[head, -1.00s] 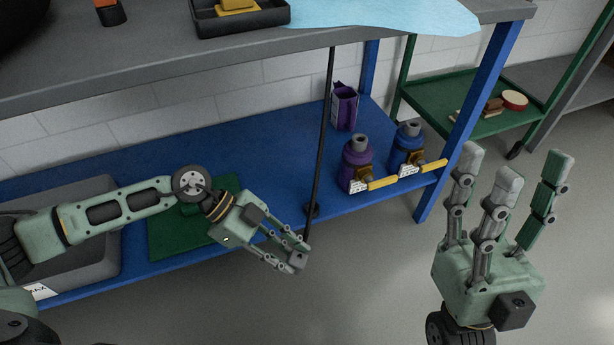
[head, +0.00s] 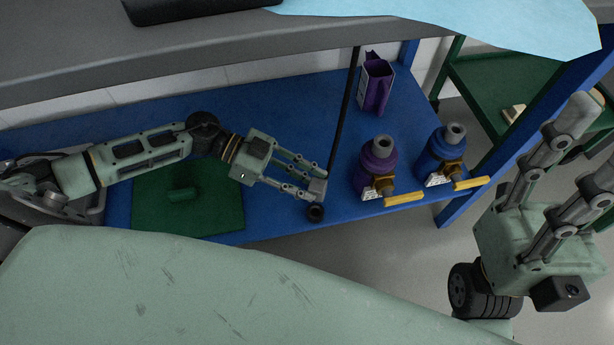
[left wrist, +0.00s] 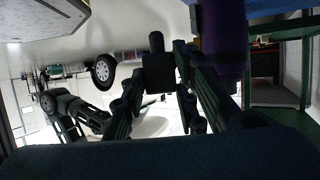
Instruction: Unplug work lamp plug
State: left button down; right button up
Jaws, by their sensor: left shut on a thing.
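The work lamp plug shows as a dark block (left wrist: 158,68) between my fingers in the left wrist view. My left gripper (head: 318,188) is shut on it at the foot of a black cord (head: 345,105), by the front edge of the blue lower shelf (head: 280,110). A dark round piece (head: 316,213) shows just below the fingertips; I cannot tell whether it is part of the plug or a socket. My right gripper (head: 578,165) is open and empty at the right, its fingers spread upward and partly cut off by the frame.
A purple bottle (head: 378,160) and a blue bottle (head: 446,150), with yellow-handled valves, stand right of the cord. A purple holder (head: 375,85) stands behind them. A green mat (head: 160,215) lies left. The grey worktop (head: 80,55) overhangs the shelf.

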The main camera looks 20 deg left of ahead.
pick_arm(q)
jog(key=shift+r+p, duration=0.2)
jog(key=shift+p, duration=0.5)
notch_tip(320, 180, down, 6)
jog(key=b, duration=0.3)
jog(key=shift+f, duration=0.1)
jog(key=shift+p, duration=0.4)
dwell(0.7)
jog(key=shift+a+p, duration=0.1)
jog(key=shift+p, duration=0.25)
jog(key=shift+f, duration=0.4)
